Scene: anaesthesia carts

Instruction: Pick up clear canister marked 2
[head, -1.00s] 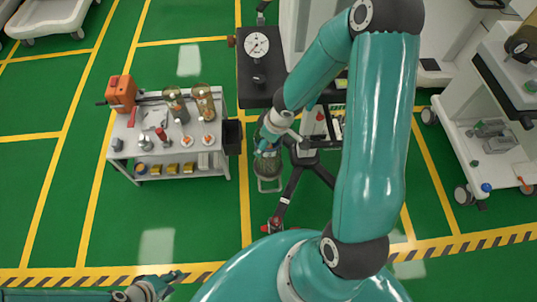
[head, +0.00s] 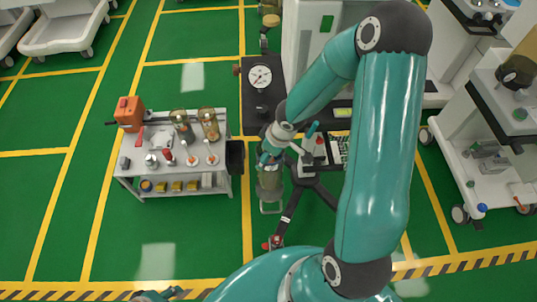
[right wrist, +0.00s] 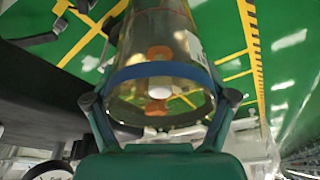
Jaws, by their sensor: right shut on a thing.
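My right gripper (head: 271,157) is shut on a clear canister (head: 270,178), seen upright below the fingers in the head view. In the right wrist view the canister (right wrist: 166,50) fills the space between the fingers of the gripper (right wrist: 160,97). It has a blue band, and orange parts and a white round part show through its wall. A pale label is at its edge, but I cannot read a number. My left gripper (head: 160,294) is partly cut off at the bottom edge of the head view.
A white cart (head: 222,187) to the left holds two amber-tinted canisters (head: 209,122), an orange box (head: 129,113) and small items. A black-topped unit with a dial gauge (head: 260,77) stands behind the held canister. Green floor is open at left.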

